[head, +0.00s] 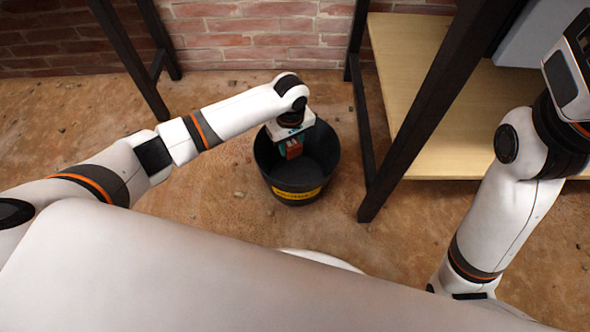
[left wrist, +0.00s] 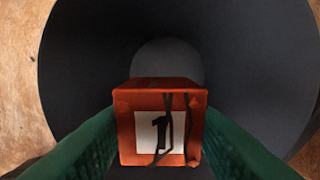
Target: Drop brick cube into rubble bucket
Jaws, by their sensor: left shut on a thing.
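The brick cube (head: 294,148) is orange-red. In the left wrist view the cube (left wrist: 160,115) shows a white label with a black "1" and dark crack-like lines. My left gripper (head: 290,145) is shut on it, with green finger pads (left wrist: 160,140) on both sides. The rubble bucket (head: 297,190) is black with a yellow label and stands on the ground. The gripper and cube are over the bucket's mouth. In the left wrist view the dark bucket inside (left wrist: 250,50) surrounds the cube. The cube's exact height against the rim is hard to tell. My right gripper is out of view.
A wooden shelf (head: 420,60) on dark metal posts (head: 365,140) stands right of the bucket, with a grey object (head: 535,35) above it. A brick wall (head: 250,35) is behind. Bare dirt ground (head: 215,195) with small stones lies around the bucket.

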